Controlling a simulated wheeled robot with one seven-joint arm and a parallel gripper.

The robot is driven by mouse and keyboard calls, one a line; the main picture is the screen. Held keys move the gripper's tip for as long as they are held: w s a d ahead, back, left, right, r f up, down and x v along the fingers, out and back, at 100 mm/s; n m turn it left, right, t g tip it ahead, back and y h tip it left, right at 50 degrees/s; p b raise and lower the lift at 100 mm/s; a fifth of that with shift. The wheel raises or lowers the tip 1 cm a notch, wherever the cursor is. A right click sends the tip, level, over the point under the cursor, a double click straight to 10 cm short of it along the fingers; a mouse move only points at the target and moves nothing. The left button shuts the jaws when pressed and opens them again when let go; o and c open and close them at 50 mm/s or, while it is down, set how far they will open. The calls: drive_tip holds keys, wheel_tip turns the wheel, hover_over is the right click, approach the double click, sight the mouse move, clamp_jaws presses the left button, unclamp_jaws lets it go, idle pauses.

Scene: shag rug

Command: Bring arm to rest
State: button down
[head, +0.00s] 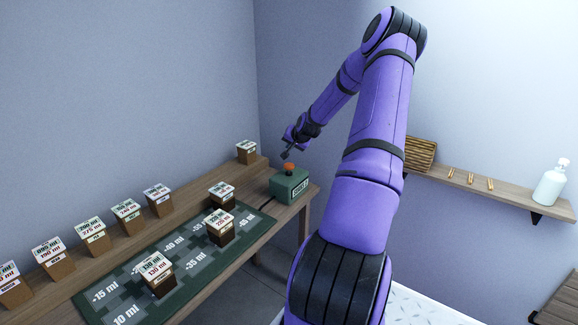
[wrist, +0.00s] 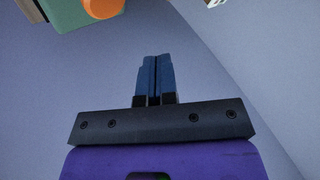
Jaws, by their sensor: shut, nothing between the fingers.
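My arm (head: 375,115) is purple with black joints and reaches up, then bends down to the left. My gripper (head: 285,156) is small in the head view, just above and beside the orange button on a green box (head: 289,187). In the wrist view my gripper (wrist: 154,60) shows two blue fingers pressed together, with nothing between them. The orange button (wrist: 103,8) and part of the green box (wrist: 65,14) show at the top left of the wrist view, apart from the fingers.
A wooden table (head: 200,296) holds a green mat (head: 195,257) with several labelled blocks on it. More labelled blocks stand on a raised ledge behind. At the right, a wall shelf (head: 505,196) carries a woven basket (head: 421,154), small wooden pieces and a white bottle (head: 551,184).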

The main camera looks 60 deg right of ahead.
idle(0.4)
drive_tip(key=w+a+r+n+g+y, duration=0.1)
drive_tip(key=w+a+r+n, duration=0.1)
drive_tip(key=a+r, duration=0.45)
drive_tip(key=w+a+r+n+g, duration=0.1)
drive_tip(key=w+a+r+n, duration=0.2)
drive_tip(key=a, duration=0.7)
drive_tip(key=s+a+r+n+g, duration=0.1)
drive_tip(key=s+a+r+n, duration=0.15)
drive_tip(key=a+r, duration=0.5)
drive_tip(key=s+a+r+n, duration=0.1)
drive_tip(key=s+a+r, duration=0.3)
drive_tip(key=a, duration=0.6)
drive_tip(key=s+a+r+n+y, duration=0.1)
drive_tip(key=s+a+r, duration=0.3)
drive_tip(key=s+a, duration=0.6)
drive_tip(key=s+a+r+n+y, duration=0.1)
drive_tip(key=s+a+r+n, duration=0.3)
drive_tip(key=s+a, duration=0.6)
drive_tip(key=s, duration=0.5)
drive_tip(key=shift+s+a+r+y, duration=0.15)
drive_tip(key=shift+a+r+y, duration=0.15)
drive_tip(key=shift+y, duration=0.1)
